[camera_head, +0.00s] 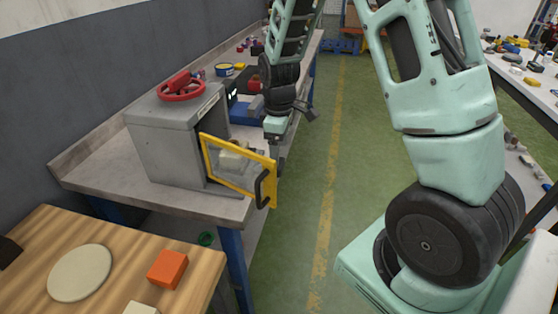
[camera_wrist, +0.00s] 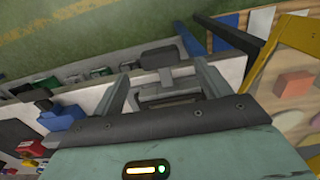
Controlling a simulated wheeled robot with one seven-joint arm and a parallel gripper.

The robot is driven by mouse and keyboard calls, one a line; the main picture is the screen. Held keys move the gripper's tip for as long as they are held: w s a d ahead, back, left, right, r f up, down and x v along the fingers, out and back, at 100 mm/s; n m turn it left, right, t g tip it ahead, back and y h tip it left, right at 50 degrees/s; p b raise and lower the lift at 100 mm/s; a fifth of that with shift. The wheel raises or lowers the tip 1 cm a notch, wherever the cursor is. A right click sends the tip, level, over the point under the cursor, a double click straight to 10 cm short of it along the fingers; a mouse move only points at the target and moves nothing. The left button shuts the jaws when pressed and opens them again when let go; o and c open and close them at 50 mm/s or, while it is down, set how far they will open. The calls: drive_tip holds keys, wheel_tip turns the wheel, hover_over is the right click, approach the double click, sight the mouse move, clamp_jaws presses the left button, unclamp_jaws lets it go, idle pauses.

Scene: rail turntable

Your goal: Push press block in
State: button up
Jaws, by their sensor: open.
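A grey box-shaped press (camera_head: 172,150) with a red handwheel (camera_head: 181,87) on top stands on the near end of the long bench. Its yellow-framed door (camera_head: 238,188) with a black handle (camera_head: 262,188) stands open. A pale block shape (camera_head: 233,159) shows through the door window; I cannot tell whether it is the press block. My gripper (camera_head: 279,155) points down just behind the door, to the right of the press opening. In the wrist view my gripper (camera_wrist: 160,88) has its fingers apart, with a grey slotted part (camera_wrist: 167,86) visible beyond them, apparently not gripped.
The yellow door frame (camera_wrist: 262,55) is close on the right in the wrist view. A wooden table (camera_head: 118,235) with an orange block (camera_head: 167,269) and a round pale disc (camera_head: 80,273) is nearest. The green floor aisle (camera_head: 310,200) right of the bench is clear.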

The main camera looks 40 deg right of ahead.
drive_tip(key=shift+f, duration=2.7)
drive_tip(key=c, duration=1.4)
drive_tip(key=w+a, duration=0.2)
drive_tip(key=w, duration=0.1)
drive_tip(key=w+a, duration=0.3)
drive_tip(key=w+a+p, duration=0.1)
drive_tip(key=w+a, duration=0.2)
drive_tip(key=w, duration=0.1)
drive_tip(key=shift+w+r, duration=0.1)
drive_tip(key=shift+r, duration=0.05)
drive_tip(key=o, duration=1.4)
wheel_tip(320, 180, up, 17)
drive_tip(key=b, duration=0.2)
drive_tip(key=shift+r, duration=0.15)
drive_tip(key=shift+d, duration=0.1)
